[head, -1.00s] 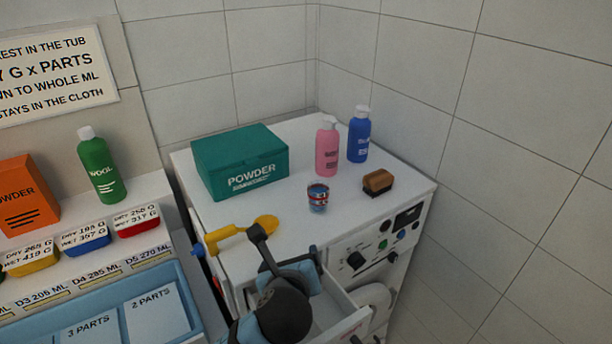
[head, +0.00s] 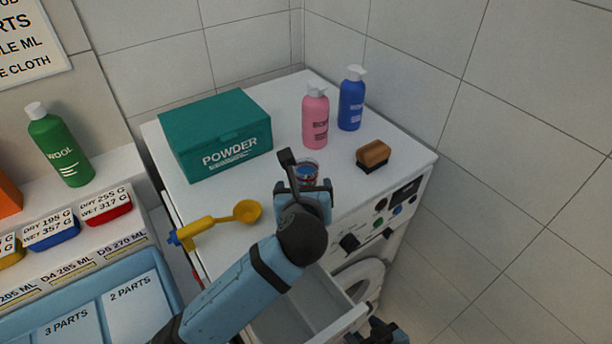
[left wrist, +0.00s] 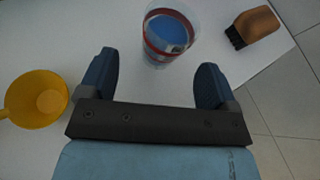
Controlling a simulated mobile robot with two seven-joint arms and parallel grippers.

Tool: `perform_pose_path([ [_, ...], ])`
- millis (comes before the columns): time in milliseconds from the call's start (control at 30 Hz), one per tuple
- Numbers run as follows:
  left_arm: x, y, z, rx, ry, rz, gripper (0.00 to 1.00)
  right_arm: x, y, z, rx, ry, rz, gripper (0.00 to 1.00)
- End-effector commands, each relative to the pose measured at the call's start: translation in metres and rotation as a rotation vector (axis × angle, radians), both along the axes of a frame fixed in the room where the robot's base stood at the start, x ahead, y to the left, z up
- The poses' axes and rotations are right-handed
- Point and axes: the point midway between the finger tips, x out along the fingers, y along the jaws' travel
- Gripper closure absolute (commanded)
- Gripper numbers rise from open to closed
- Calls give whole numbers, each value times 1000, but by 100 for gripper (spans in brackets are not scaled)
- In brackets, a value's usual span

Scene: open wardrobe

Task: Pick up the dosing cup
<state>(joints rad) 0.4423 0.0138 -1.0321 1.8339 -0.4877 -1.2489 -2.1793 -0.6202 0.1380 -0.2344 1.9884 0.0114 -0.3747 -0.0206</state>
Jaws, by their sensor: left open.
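The dosing cup (head: 308,168) is a small clear cup with red bands and blue inside, upright on the white washing machine top (head: 215,203). In the head view my left gripper partly hides it. In the left wrist view the cup (left wrist: 168,36) stands just beyond the fingertips, roughly between their lines and apart from both. My left gripper (head: 304,187), also in the wrist view (left wrist: 156,72), is open and empty. Part of my right gripper (head: 382,334) shows at the bottom edge; its jaws are unclear.
A yellow scoop (head: 247,211) lies left of my left gripper. A pink bottle (head: 315,120), a blue bottle (head: 351,102) and a teal powder box (head: 215,135) stand behind the cup. A wooden brush (head: 373,153) lies to its right. A drawer (head: 300,315) is open below.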

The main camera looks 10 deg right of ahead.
Motion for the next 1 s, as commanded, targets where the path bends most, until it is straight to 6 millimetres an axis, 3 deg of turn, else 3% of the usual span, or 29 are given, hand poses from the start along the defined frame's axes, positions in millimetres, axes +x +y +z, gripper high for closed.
perform_pose_path([
  [500,48,-17,-21,-1,0,-1,17,5,-3,14,-3,-15,-7,53],
  [767,50,-17,-22,-1,1,-1,17,4,-3,13,-2,-13,-7,53],
  [1000,50,-17,-22,0,0,-1,72,3,-3,10,-3,-7,-6,53],
])
